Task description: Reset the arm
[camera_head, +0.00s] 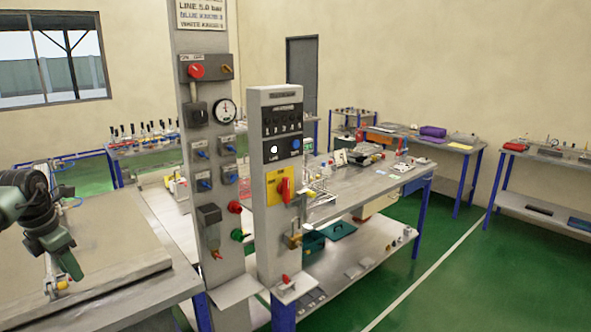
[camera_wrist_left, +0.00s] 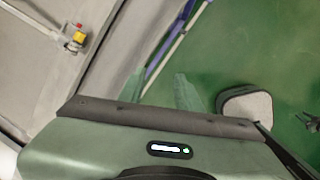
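My left arm comes in from the left edge in the head view. Its green left gripper (camera_head: 68,262) points down over the grey bench on the left. In the left wrist view the two green fingertips (camera_wrist_left: 160,90) stand apart, with floor and a blue bar showing between them and nothing held. A small pipe fitting with a yellow and red part (camera_head: 60,285) is on the bench below the gripper. It also shows at the upper left in the left wrist view (camera_wrist_left: 77,36), apart from the fingers. My right gripper is not in view.
A tall grey post (camera_head: 205,110) with gauge and knobs stands right of the bench. Beside it is a shorter grey panel (camera_head: 262,215) with a red handle (camera_head: 285,190). A cluttered workbench (camera_head: 385,180) stands behind. The green floor (camera_head: 480,285) at the right is clear.

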